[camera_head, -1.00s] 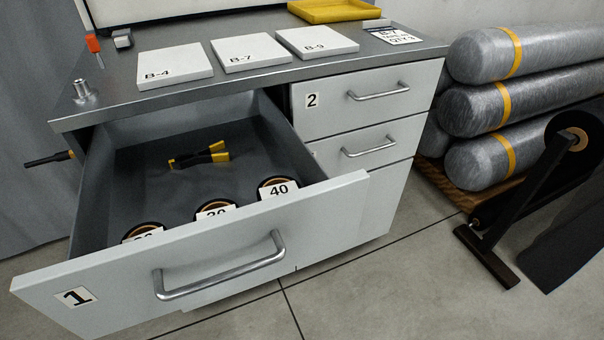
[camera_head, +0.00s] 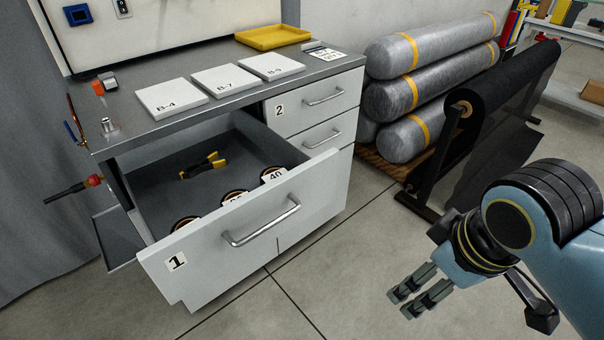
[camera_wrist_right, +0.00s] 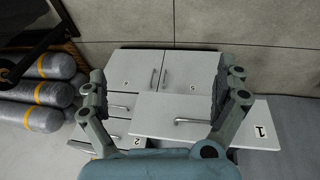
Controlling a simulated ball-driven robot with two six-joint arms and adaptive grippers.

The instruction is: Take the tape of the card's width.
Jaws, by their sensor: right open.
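Drawer 1 (camera_head: 250,238) is pulled open. Tape rolls stand in a row behind its front panel; the right one (camera_head: 273,175) has a label reading 40. The labels of the middle roll (camera_head: 235,195) and left roll (camera_head: 186,222) are partly hidden by the panel. A card (camera_head: 325,53) lies at the worktop's right end; its print is too small to read a width. My right gripper (camera_head: 404,306) is open and empty, in front of the cabinet and to the right of the drawer. In the right wrist view its spread fingers (camera_wrist_right: 160,88) frame the drawer front (camera_wrist_right: 205,120). My left gripper is not in view.
A black and yellow tool (camera_head: 203,166) lies in the drawer. White plates B-4 (camera_head: 170,98), B-7 and B-9 and a yellow tray (camera_head: 272,37) are on the worktop. Wrapped rolls (camera_head: 405,95) and a black roll stand (camera_head: 440,160) are right of the cabinet. The foreground floor is clear.

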